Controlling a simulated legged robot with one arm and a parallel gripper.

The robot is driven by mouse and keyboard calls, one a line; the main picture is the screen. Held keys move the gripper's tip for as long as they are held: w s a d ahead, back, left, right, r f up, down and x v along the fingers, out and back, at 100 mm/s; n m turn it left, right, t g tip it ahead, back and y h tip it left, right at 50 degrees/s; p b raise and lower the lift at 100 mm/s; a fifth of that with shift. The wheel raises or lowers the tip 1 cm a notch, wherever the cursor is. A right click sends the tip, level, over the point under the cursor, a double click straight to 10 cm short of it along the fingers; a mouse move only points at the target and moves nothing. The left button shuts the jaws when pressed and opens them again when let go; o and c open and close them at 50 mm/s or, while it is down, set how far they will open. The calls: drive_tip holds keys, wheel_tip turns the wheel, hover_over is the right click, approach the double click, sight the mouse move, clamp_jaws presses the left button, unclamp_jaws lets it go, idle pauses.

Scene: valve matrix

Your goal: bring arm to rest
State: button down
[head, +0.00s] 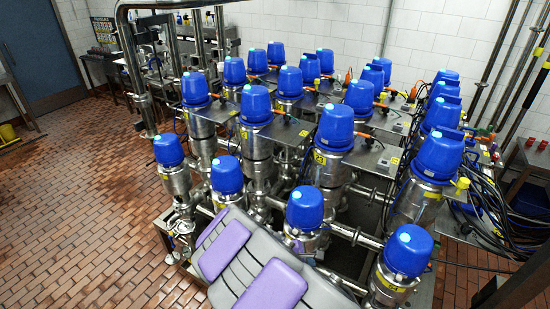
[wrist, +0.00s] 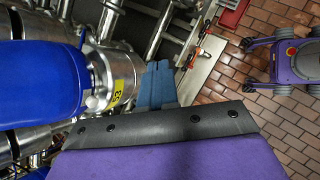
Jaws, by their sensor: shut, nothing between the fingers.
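In the wrist view my gripper (wrist: 157,86) shows as two blue-grey fingers side by side, shut with nothing between them. To their left is a steel valve body (wrist: 122,72) with a yellow number tag and a large blue cap (wrist: 40,82). The fingers look close to this valve, but I cannot tell whether they touch it. In the head view my grey and purple arm parts fill the lower middle, in front of the valve matrix (head: 256,146). My fingertips cannot be made out there.
Several blue-capped valves on steel pipework fill the middle and right. Near ones include a front valve (head: 304,208) and a front right valve (head: 408,250), close to my arm. Black cables (head: 490,205) hang at the right. The brick-tiled floor (head: 80,200) at the left is mostly clear.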

drive_tip(key=s+d+r+m+g+b, duration=0.4)
drive_tip(key=s+d+r+m+b, duration=0.35)
drive_tip(key=s+d+m, duration=0.45)
drive_tip(key=s+a+m+g+y+b, duration=0.1)
drive_tip(key=s+a+m+y+b, duration=0.2)
drive_tip(key=s, duration=0.8)
drive_tip(key=s+a+m+y+b, duration=0.3)
drive_tip(key=s+a+b, duration=0.1)
drive_tip(key=s, duration=0.7)
drive_tip(key=shift+a+g+y+b, duration=0.3)
drive_tip(key=shift+a+g+y, duration=0.1)
drive_tip(key=shift+a, duration=0.15)
